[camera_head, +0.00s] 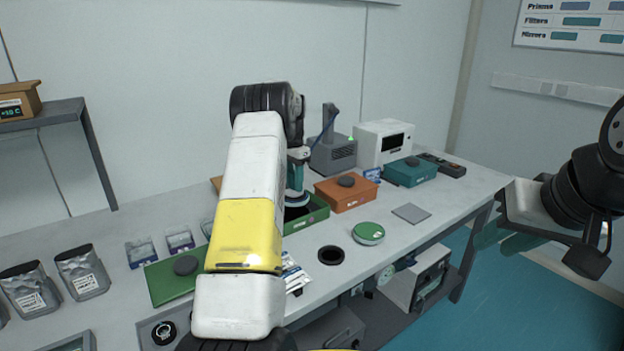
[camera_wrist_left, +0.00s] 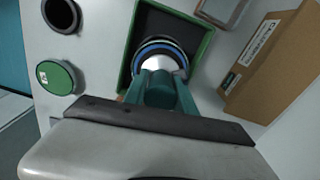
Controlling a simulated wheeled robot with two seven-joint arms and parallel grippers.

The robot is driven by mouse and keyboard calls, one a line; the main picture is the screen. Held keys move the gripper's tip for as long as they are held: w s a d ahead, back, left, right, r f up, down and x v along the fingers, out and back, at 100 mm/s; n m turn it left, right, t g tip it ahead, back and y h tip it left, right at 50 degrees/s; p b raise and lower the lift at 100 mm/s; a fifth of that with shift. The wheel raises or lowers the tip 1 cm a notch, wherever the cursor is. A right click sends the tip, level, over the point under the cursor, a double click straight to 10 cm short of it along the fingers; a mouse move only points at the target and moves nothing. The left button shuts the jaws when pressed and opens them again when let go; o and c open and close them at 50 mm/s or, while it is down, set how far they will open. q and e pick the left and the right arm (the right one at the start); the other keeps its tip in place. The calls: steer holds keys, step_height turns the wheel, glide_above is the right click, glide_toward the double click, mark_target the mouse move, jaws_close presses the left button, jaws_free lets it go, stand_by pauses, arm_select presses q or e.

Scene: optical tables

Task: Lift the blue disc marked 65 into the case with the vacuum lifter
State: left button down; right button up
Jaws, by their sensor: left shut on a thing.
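My left gripper (camera_wrist_left: 165,88) has teal fingers and is shut on the vacuum lifter (camera_wrist_left: 181,62), whose pale, rounded body shows between the fingertips. A blue-rimmed disc (camera_wrist_left: 150,45) is under the lifter, within the outline of the open green case (camera_wrist_left: 128,62) with a dark interior. In the head view the disc (camera_head: 298,198) is at the mouth of the green case (camera_head: 318,213); I cannot tell whether it touches the bottom. Its marking is not readable. My left arm hides part of the case. My right gripper (camera_head: 507,240) is open and empty, off the table's right side.
A green disc (camera_head: 368,233) and a black ring (camera_head: 331,255) lie on the table in front of the case. An orange case (camera_head: 338,196) and a teal case (camera_head: 411,173) stand to the right. A green lid (camera_head: 165,290) lies left. A cardboard box (camera_wrist_left: 272,62) is beside the case.

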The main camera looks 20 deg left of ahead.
mark_target(295, 193)
arm_select(q)
steer(key=shift+f, duration=2.25)
steer(key=shift+f, duration=0.4)
steer(key=c, duration=0.9)
jaws_free()
